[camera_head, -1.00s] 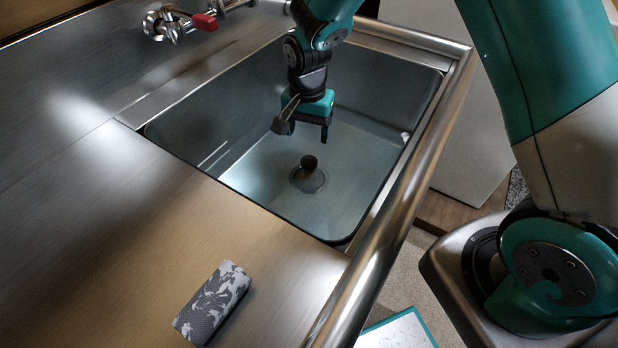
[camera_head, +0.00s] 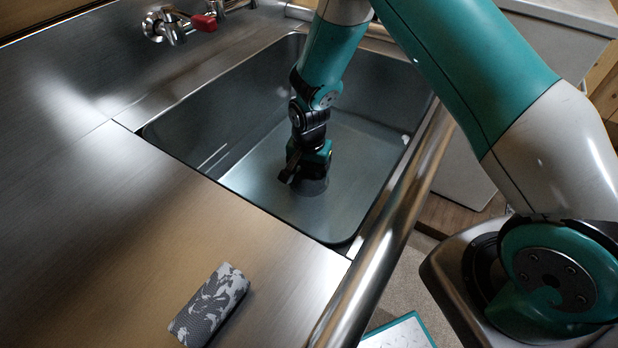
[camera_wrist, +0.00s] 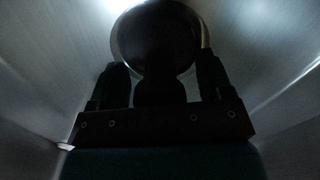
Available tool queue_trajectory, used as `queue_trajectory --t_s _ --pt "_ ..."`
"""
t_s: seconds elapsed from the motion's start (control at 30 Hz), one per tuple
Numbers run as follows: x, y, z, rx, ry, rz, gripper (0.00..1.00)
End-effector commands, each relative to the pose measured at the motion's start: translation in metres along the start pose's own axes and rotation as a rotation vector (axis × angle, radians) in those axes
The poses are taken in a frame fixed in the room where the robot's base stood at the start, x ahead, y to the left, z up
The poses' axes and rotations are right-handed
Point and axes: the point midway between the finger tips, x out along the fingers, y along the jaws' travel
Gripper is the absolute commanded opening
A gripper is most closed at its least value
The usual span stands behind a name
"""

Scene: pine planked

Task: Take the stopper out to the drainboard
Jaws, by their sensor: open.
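My gripper (camera_head: 306,178) is low in the steel sink basin (camera_head: 262,165), pointing down over the drain. In the wrist view its two dark fingers (camera_wrist: 162,70) are spread apart. The dark stopper (camera_wrist: 160,92) shows between them, with its knob toward the gripper and the round drain rim (camera_wrist: 117,42) around it. No grip on the stopper is visible. In the head view the gripper hides the stopper. The drainboard (camera_head: 120,215) is the bare brushed-metal counter left of the basin.
A grey patterned block, perhaps a sponge (camera_head: 210,304), lies on the drainboard near its front. A rounded metal rail (camera_head: 385,235) runs along the sink's front edge. A tap with a red handle (camera_head: 204,22) is at the back. Most of the drainboard is clear.

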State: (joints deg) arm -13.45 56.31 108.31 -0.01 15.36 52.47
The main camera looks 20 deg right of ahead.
Motion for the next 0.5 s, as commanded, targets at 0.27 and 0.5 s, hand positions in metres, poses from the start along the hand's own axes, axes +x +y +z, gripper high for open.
queue_trajectory --t_s 0.27,0.5 --pt "-0.0005 0.0 0.0 0.0 0.0 0.0 0.36" --pt "-0.0007 0.0 0.0 0.0 0.0 0.0 0.17"
